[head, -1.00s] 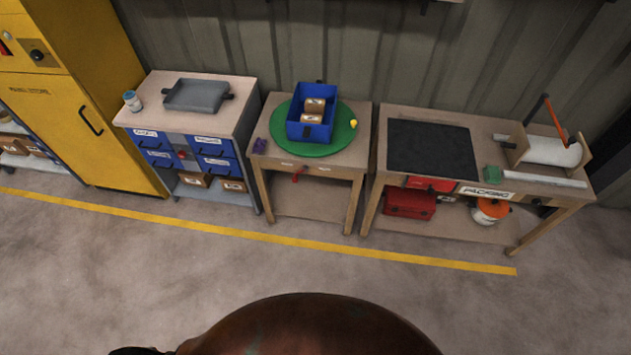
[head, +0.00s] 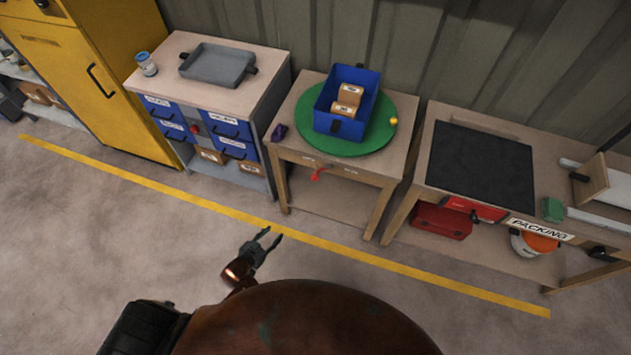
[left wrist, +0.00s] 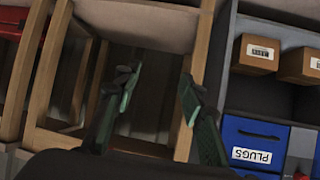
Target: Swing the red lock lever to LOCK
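The red lock lever (head: 317,174) is small and sits on the front edge of the middle wooden table (head: 290,150), between two small pale labels too small to read. It points slightly to the left. My left gripper (head: 271,235) is over the floor in front of this table, below and left of the lever and apart from it. Its two fingers are spread and empty. They also show in the left wrist view (left wrist: 158,82), pointing toward the table's legs, where the lever cannot be made out. My right gripper is not in view.
A green turntable (head: 385,145) on the table carries a blue bin (head: 334,124) with boxes. A drawer cabinet (head: 263,110) stands left, a packing bench (head: 425,165) right. The floor (head: 130,235) in front is clear around the yellow line.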

